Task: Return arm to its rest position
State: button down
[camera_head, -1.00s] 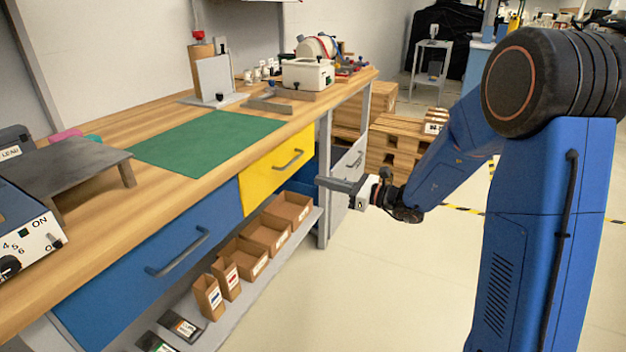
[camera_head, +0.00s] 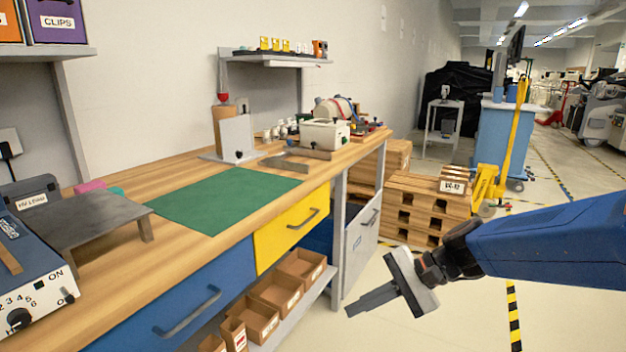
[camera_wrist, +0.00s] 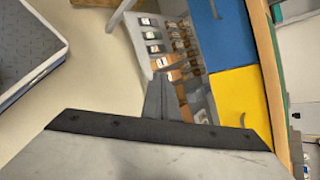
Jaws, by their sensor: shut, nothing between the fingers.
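My gripper (camera_head: 362,304) hangs over the open floor in front of the workbench, at the lower middle of the head view. Its fingers are together with nothing between them, and they point left toward the bench. My blue arm comes in from the right edge. In the wrist view my gripper's fingers (camera_wrist: 162,98) point at the lower shelf and the drawers, apart from them.
The workbench has a blue drawer (camera_head: 185,305), a yellow drawer (camera_head: 292,228) and a green mat (camera_head: 222,198). Cardboard bins (camera_head: 277,293) stand on its lower shelf. Wooden pallets (camera_head: 418,212) and a yellow pallet jack (camera_head: 490,185) stand behind. Floor around my gripper is clear.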

jog(key=s+d+n+t+h, duration=0.2)
jog(key=s+d+n+h, duration=0.2)
jog(key=s+d, duration=0.3)
jog(key=s+d+n+t+h, duration=0.1)
jog(key=s+d+n+h, duration=0.4)
jog(key=d, duration=0.7)
jog(key=shift+s+f+n+t+h, duration=0.3)
jog(key=shift+s+t+h, duration=0.1)
jog(key=shift+s+h, duration=0.4)
jog(key=shift+d, duration=0.1)
